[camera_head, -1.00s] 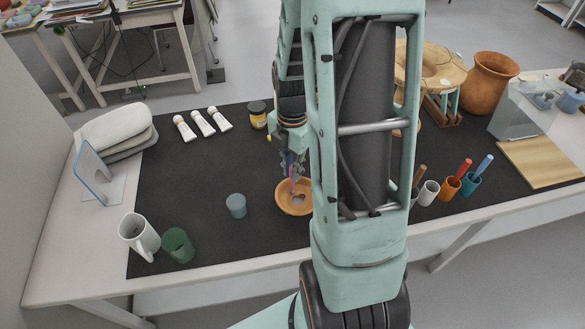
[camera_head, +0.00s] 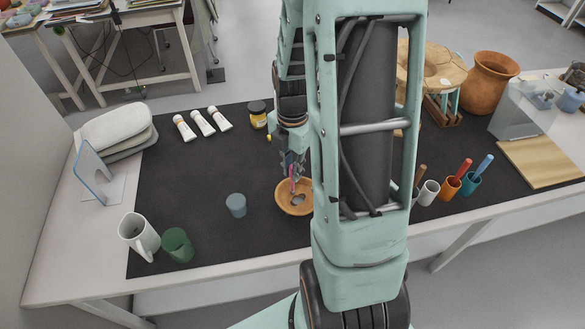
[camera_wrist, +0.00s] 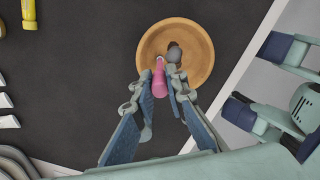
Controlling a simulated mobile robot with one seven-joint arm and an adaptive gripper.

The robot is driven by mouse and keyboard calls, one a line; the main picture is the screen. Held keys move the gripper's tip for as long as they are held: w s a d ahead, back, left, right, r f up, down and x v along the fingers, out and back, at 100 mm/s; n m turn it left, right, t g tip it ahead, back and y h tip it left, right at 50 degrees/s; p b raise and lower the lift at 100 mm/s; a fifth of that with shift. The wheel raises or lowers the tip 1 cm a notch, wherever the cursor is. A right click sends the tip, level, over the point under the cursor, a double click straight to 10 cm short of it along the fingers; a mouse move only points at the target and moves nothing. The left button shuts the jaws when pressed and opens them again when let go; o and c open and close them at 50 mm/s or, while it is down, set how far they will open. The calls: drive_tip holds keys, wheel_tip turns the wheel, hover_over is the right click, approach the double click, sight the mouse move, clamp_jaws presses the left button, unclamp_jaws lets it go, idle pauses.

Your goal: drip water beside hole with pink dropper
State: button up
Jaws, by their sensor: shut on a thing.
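The pink dropper (camera_wrist: 159,82) is held between the fingertips of my gripper (camera_wrist: 164,88), which is shut on it. The dropper's lower end is over the terracotta bowl (camera_wrist: 196,81), near the dark hole in it; I cannot tell whether it touches. A grey patch lies at the hole in the wrist view. In the head view my gripper (camera_head: 292,172) points down at the bowl (camera_head: 283,205), with the dropper (camera_head: 293,185) just above the inside. The arm hides the bowl's right edge there.
A grey-blue cup (camera_head: 236,205) stands left of the bowl. A white mug (camera_head: 138,236) and green cup (camera_head: 177,245) stand at front left. The dark mat (camera_head: 190,170) between is clear.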

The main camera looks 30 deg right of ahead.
drive_tip(key=shift+r+p, duration=1.4)
drive_tip(key=shift+r, duration=0.55)
